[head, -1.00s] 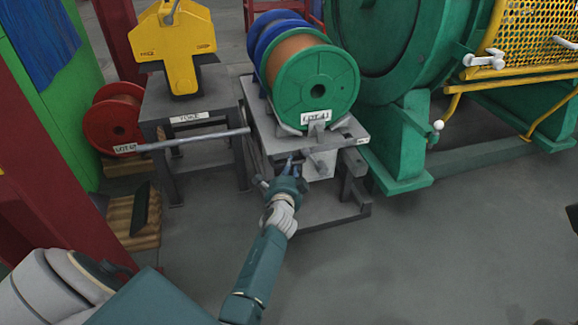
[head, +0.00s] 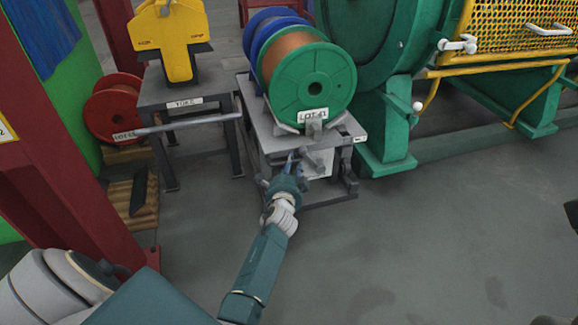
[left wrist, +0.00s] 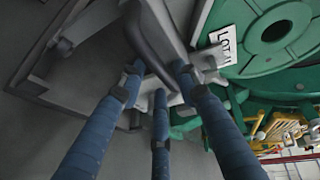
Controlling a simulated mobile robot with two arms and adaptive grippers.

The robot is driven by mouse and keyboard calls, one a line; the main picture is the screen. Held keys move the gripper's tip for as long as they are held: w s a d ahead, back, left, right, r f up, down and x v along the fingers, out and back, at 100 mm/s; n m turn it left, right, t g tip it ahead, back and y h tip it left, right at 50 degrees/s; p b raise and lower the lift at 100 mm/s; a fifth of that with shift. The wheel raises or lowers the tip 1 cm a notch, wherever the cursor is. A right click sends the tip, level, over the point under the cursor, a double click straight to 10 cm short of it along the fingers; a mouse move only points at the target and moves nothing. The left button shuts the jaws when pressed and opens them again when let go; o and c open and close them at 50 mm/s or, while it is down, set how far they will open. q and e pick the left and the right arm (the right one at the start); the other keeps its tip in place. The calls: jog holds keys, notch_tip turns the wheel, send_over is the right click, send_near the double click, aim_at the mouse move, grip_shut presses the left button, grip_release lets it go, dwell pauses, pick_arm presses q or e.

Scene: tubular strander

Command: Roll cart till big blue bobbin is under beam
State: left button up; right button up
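The grey cart (head: 261,119) stands in the upper middle of the head view. On it lies a bobbin with green flanges and orange winding (head: 300,90), labelled "LOT 41". The big blue bobbin (head: 263,30) is behind it, partly hidden. My left gripper (head: 294,162) is at the cart's front handle. In the left wrist view its blue fingers (left wrist: 158,84) flank the grey handle bar (left wrist: 150,40) and appear closed around it. The exact contact is partly hidden. No overhead beam is visible.
A grey stand (head: 150,100) holding a yellow block (head: 170,40) is left of the cart, with a red bobbin (head: 112,108) beyond. A red post (head: 60,170) rises at left. A green machine (head: 385,130) is close on the right.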

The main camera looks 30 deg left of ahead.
pick_arm(q)
jog(key=shift+s+a, duration=0.15)
jog(key=shift+a, duration=0.05)
jog(key=shift+s, duration=0.1)
jog(key=v, duration=1.1)
jog(key=shift+s+d+r, duration=0.15)
jog(key=shift+s+d, duration=0.1)
jog(key=shift+s, duration=0.05)
